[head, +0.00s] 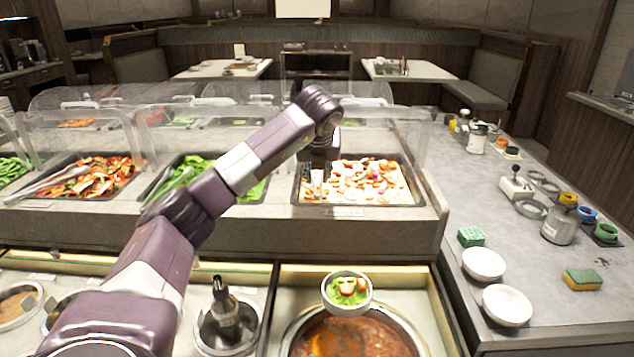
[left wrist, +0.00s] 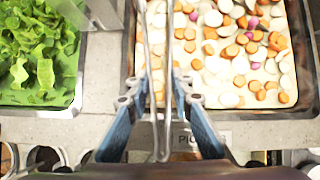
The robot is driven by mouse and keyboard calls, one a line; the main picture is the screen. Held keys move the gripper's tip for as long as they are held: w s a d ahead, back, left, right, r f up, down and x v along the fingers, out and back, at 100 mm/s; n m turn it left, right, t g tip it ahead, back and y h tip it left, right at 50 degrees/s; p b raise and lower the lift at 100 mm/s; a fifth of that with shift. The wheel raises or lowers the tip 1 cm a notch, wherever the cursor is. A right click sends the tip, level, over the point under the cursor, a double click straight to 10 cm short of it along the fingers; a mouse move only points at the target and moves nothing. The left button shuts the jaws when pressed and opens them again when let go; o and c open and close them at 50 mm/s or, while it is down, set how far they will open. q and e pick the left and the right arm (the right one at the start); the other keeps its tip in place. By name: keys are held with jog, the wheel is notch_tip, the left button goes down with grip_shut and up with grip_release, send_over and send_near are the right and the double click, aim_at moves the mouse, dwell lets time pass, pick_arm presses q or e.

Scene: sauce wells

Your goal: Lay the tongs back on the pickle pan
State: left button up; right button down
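The pickle pan (head: 297,188) is a dark-rimmed tray of white, orange and purple pieces at the right end of the raised counter. In the left wrist view its rim (left wrist: 230,112) borders those pieces, above a partly hidden label. My left gripper (head: 318,172) is over the pan's left side. In the left wrist view its blue fingers (left wrist: 158,92) stand on either side of the metal tongs (left wrist: 158,130) and appear closed on them. The tongs point away from me across the pan's left part; whether they touch it is unclear. My right gripper is not in view.
A pan of greens (left wrist: 40,106) is left of the pickle pan, and clear covers (head: 270,120) stand behind. Below, a small salad bowl (head: 347,310) is at a red soup pot's back rim. White bowls (head: 507,306) and sponges (head: 582,280) occupy the right counter.

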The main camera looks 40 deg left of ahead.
pick_arm(q)
notch_tip(320, 180, down, 2)
jog(key=shift+a+f, duration=0.1)
jog(key=shift+f, duration=0.15)
jog(key=shift+f+b, duration=0.35)
jog(key=shift+f, duration=0.25)
jog(key=o, duration=0.6)
jog(key=shift+r, duration=0.1)
